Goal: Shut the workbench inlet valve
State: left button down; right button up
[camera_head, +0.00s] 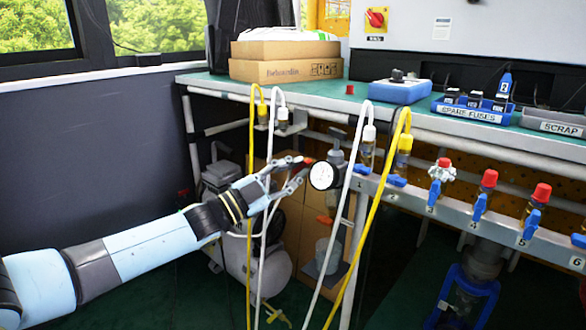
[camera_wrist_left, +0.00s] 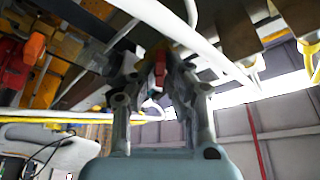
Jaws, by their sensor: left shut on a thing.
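The workbench inlet valve shows as a small red handle (camera_head: 308,160) beside a round white gauge (camera_head: 323,175) below the bench edge. My left gripper (camera_head: 299,166) reaches in from the left, with its fingertips at that red handle. In the left wrist view, the red handle (camera_wrist_left: 160,66) sits between the two fingers of my left gripper (camera_wrist_left: 158,82), which is shut on it. The fingers hide much of the valve body, so I cannot tell the handle's exact angle. My right gripper is not in view.
White and yellow hoses (camera_head: 384,200) hang from the bench, some close to my left wrist. A rail (camera_head: 400,196) with several blue-handled valves runs to the right. A compressor (camera_head: 254,262) and cardboard boxes stand underneath. The green bench top (camera_head: 330,92) carries boxes and fuses.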

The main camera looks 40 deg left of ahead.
pick_arm(q)
jog(key=shift+n+y, duration=0.3)
jog(key=shift+n, duration=0.4)
jog(key=n+t+y, duration=0.1)
jog(key=n, duration=0.1)
jog(key=n+y+p, duration=0.1)
jog(key=n, duration=0.1)
jog(key=shift+d+f+n+t, duration=0.1)
jog(key=shift+d+n+t, duration=0.05)
jog(key=shift+n+t, duration=0.25)
jog(key=shift+d+f+n+t+y+p, duration=0.1)
jog(key=shift+n+t+y+p, duration=0.2)
jog(key=shift+n+y, duration=0.95)
jog(key=shift+f+n+t+y+p, duration=0.1)
jog(key=shift+n+y+p, duration=0.35)
jog(key=shift+n, duration=1.6)
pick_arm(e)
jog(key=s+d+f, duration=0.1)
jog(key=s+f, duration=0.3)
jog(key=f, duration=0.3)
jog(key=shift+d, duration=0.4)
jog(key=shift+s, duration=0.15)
pick_arm(q)
jog(key=c, duration=1.4)
grip_release()
jog(key=shift+r, duration=0.1)
jog(key=shift+s, duration=0.1)
jog(key=v, duration=1.2)
